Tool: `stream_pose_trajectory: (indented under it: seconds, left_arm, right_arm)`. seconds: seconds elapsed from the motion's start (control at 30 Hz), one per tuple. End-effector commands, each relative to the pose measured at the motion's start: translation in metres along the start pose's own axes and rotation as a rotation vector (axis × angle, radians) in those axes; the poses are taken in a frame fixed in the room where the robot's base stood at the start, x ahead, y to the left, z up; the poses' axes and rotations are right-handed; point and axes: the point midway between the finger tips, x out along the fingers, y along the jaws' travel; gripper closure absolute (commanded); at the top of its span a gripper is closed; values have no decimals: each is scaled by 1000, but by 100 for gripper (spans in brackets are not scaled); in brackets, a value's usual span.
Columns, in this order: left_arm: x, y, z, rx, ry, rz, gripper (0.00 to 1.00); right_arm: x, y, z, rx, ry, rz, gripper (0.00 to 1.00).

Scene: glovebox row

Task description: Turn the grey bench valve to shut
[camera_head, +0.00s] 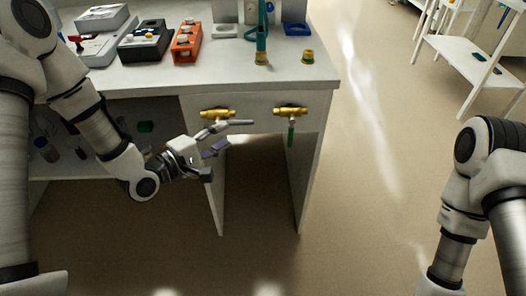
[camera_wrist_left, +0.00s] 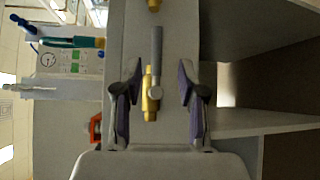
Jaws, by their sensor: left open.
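The grey bench valve is a brass body (camera_head: 217,113) on the front panel of the bench, with a grey lever handle (camera_head: 240,122) pointing level to the right. In the left wrist view its handle (camera_wrist_left: 157,55) points up from the brass body (camera_wrist_left: 150,108). My left gripper (camera_head: 218,139) is open just in front of and below this valve. In the left wrist view, the valve shows between the open fingers (camera_wrist_left: 160,97); I see no clear contact. My right arm shows at the right, but its gripper is out of view.
A second brass valve (camera_head: 290,112) with a green handle (camera_head: 291,135) hanging down sits to the right. On the bench top (camera_head: 180,80) stand an orange box (camera_head: 187,42), a black box (camera_head: 145,41) and a teal post (camera_head: 261,40). Open floor (camera_head: 370,170) lies right of the bench.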

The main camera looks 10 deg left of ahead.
Motion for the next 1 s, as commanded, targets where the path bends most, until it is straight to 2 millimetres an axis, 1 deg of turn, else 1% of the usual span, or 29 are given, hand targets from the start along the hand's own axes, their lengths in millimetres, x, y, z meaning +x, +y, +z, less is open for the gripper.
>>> stream_pose_trajectory:
  seconds: [0.03,0.17,0.4,0.5,0.6,0.8,0.83,0.87,0.9,0.93,1.0]
  left_arm:
    - [2,0,-2,6,1,12,60]
    - [13,5,-1,14,-1,12,60]
    - [59,4,0,14,-2,10,60]
    - [73,5,0,13,-1,10,60]
    - [79,5,0,10,1,11,60]
    - [80,5,-1,9,1,10,60]
    - [79,5,-1,9,1,10,67]
    - [79,5,-1,9,1,10,77]
    - [79,5,-1,9,1,10,92]
    - [79,5,-1,9,1,10,100]
    - [79,5,-1,9,1,10,100]
  right_arm:
    - [7,0,-1,-1,2,0,60]
    - [4,0,-1,-1,2,0,60]
    - [8,0,0,0,1,0,60]
    - [9,0,0,0,1,0,60]
    - [9,0,0,0,1,0,60]
    - [9,0,0,0,0,0,60]
    - [9,0,0,0,0,0,60]
    - [9,0,0,0,0,0,60]
    - [9,0,0,0,0,0,60]
    - [9,0,0,0,0,0,60]
    - [9,0,0,0,0,0,60]
